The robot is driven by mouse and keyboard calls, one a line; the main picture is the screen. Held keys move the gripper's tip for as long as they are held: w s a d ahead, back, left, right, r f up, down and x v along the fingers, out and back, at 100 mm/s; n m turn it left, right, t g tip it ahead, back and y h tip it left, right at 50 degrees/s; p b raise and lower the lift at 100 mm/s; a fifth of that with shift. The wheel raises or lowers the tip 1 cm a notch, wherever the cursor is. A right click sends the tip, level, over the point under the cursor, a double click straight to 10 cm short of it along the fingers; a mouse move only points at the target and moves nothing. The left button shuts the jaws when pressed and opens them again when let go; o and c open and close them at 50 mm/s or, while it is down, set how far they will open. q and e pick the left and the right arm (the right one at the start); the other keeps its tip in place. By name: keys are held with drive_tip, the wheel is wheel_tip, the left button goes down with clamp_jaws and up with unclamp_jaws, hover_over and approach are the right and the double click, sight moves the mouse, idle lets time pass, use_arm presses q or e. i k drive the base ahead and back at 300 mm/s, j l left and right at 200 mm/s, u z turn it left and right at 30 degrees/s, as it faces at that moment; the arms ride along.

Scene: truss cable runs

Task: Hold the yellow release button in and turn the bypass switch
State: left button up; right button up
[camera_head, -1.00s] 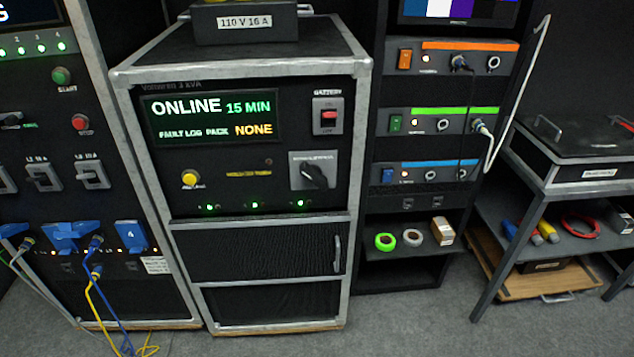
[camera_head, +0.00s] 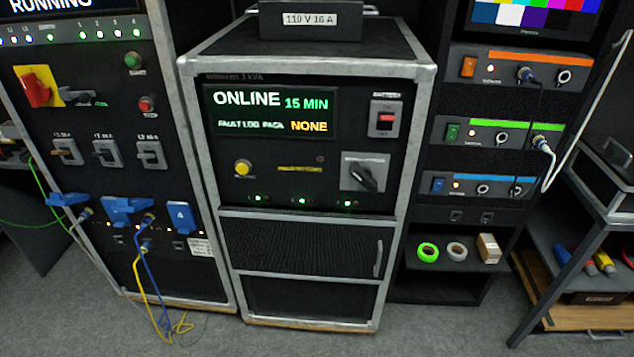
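The yellow release button (camera_head: 243,167) sits at the lower left of the front panel of the UPS cabinet (camera_head: 206,180). The bypass switch (camera_head: 364,173) is a dark rotary knob on a light grey plate at the lower right of the same panel. Its handle is tilted, running from upper left to lower right. The display (camera_head: 270,112) above reads ONLINE, 15 MIN and fault log NONE. A red battery switch (camera_head: 386,117) is at the panel's upper right. Neither of my grippers shows in the head view.
A power rack (camera_head: 105,110) with breakers and blue plugs stands left. Blue and yellow cables (camera_head: 148,290) hang to the floor before it. A rack with orange, green and blue units (camera_head: 505,135) stands right, then a cart (camera_head: 565,235). The floor before the UPS cabinet is clear.

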sight(242, 168)
drive_tip(key=i+j, duration=0.25)
drive_tip(key=i, duration=0.2)
drive_tip(key=i+j, duration=0.3)
drive_tip(key=i, duration=0.1)
